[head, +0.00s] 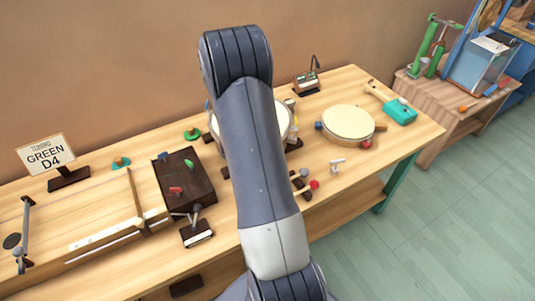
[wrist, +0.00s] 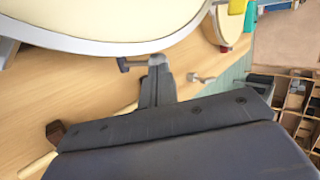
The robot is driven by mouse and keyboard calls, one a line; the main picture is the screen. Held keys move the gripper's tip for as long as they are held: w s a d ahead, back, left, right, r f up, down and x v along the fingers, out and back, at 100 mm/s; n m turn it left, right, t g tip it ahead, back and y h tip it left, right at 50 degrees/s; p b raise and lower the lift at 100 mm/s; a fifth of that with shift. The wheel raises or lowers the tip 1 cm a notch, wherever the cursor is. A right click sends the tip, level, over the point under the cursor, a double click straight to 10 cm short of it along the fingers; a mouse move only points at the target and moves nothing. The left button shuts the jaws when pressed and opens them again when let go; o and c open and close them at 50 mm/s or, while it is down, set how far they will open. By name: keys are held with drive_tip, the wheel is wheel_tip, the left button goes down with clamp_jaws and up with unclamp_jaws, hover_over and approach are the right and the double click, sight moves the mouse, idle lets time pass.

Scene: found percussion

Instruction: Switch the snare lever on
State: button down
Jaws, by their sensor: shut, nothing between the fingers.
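A large cream-headed drum (wrist: 90,18) with a grey metal rim fills the top left of the wrist view. In the head view my arm covers most of this drum (head: 286,118). A short grey bar with a bluish end (wrist: 129,64), perhaps the snare lever, shows just below the rim. My gripper (wrist: 157,66) is shut and empty, its fingertips at the right end of that bar. I cannot tell whether they touch it or which way the lever is set. In the head view my arm hides the gripper.
A smaller drum (head: 348,122) with coloured blocks stands to the right. A small metal T-shaped key (head: 338,165) lies before it. A dark box (head: 185,180) and a GREEN D4 sign (head: 46,155) stand left.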

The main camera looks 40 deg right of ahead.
drive_tip(key=shift+s+d, duration=0.15)
drive_tip(key=shift+d, duration=0.4)
drive_tip(key=shift+r, duration=0.1)
